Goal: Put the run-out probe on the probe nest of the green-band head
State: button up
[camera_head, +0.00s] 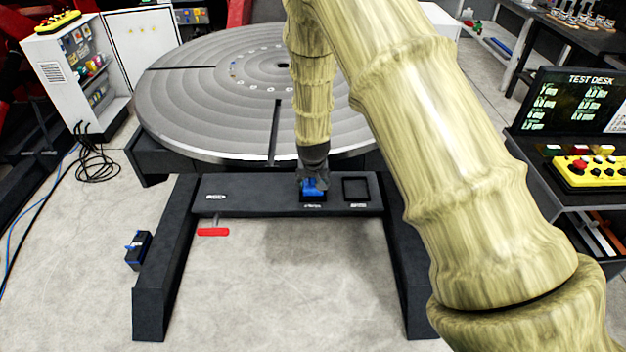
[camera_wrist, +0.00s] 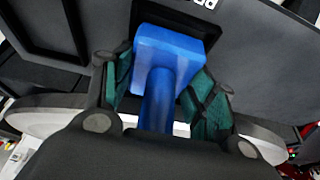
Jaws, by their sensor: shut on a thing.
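My gripper (camera_head: 314,178) points down over the dark rack in front of the round table, shut on a blue block with a round stem, likely the run-out probe (camera_head: 313,188). In the wrist view the green-padded fingers of my gripper (camera_wrist: 161,88) lie on both sides of the blue probe (camera_wrist: 168,52). The probe is at a square recess in the rack; I cannot tell whether it is seated or slightly lifted. A label starting with "PR" is partly visible beside it. I cannot make out a green-band head or its probe nest.
The dark rack (camera_head: 250,190) has an empty square recess (camera_head: 356,188) to the right. A red-handled tool (camera_head: 213,231) hangs at its front. A large grooved round table (camera_head: 200,100) stands behind. A small dark box (camera_head: 138,250) is at left. The test desk (camera_head: 575,130) is right.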

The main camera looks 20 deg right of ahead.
jog(key=shift+f, duration=0.35)
jog(key=o, duration=1.1)
jog(key=shift+s, duration=0.1)
jog(key=o, duration=0.4)
jog(key=shift+f, duration=0.15)
jog(key=shift+r, duration=0.85)
jog(key=shift+b+v, duration=1.5)
jog(key=shift+v, duration=4.35)
jog(key=shift+s+f, duration=0.1)
jog(key=shift+f, duration=0.05)
